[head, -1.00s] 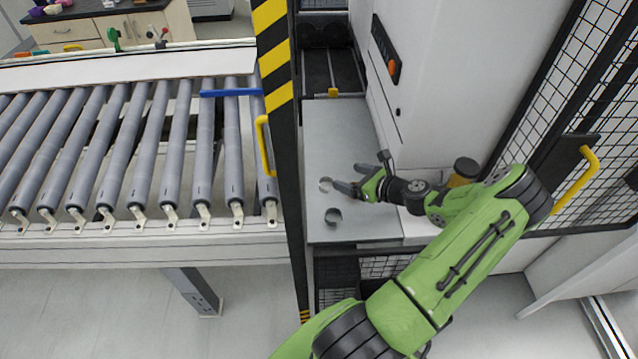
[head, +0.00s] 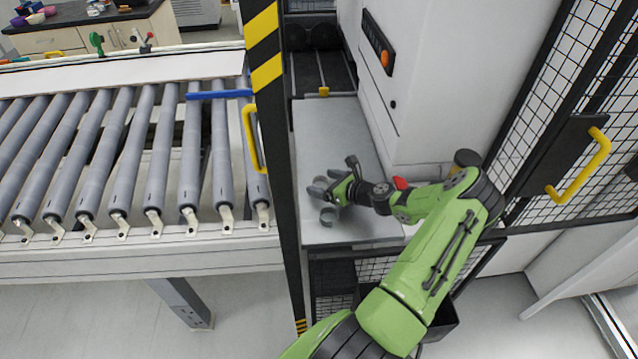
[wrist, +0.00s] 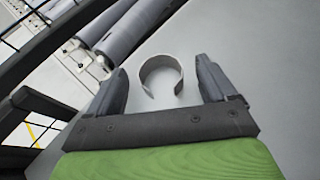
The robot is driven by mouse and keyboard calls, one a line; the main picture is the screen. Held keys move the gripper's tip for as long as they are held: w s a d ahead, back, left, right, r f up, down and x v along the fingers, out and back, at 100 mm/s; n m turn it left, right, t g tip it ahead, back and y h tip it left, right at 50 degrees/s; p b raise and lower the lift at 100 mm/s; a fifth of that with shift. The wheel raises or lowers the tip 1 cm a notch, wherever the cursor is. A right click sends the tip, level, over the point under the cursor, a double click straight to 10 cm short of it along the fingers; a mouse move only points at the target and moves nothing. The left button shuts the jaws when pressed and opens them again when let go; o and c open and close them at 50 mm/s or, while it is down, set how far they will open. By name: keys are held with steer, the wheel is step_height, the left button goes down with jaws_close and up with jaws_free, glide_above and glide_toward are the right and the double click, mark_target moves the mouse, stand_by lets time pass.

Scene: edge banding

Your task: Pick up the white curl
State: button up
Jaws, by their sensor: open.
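The white curl (wrist: 160,60), a thin pale open ring, lies on the grey surface in the wrist view. It sits between the two spread fingers of my gripper (wrist: 161,72), nearer their tips, with clear space on both sides. In the head view my gripper (head: 326,183) is open, low over the shelf and pointing left. There its fingers make the white curl hard to pick out.
The curls lie on a narrow grey shelf (head: 345,130) beside a tall white cabinet (head: 430,80). A black and yellow post (head: 268,60) stands close on the left, with the roller conveyor (head: 160,140) beyond it. Mesh panels stand at the right.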

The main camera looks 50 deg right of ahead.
steer(key=shift+w+f, duration=0.2)
steer(key=shift+w, duration=0.15)
steer(key=c, duration=1.1)
steer(key=shift+r, duration=0.1)
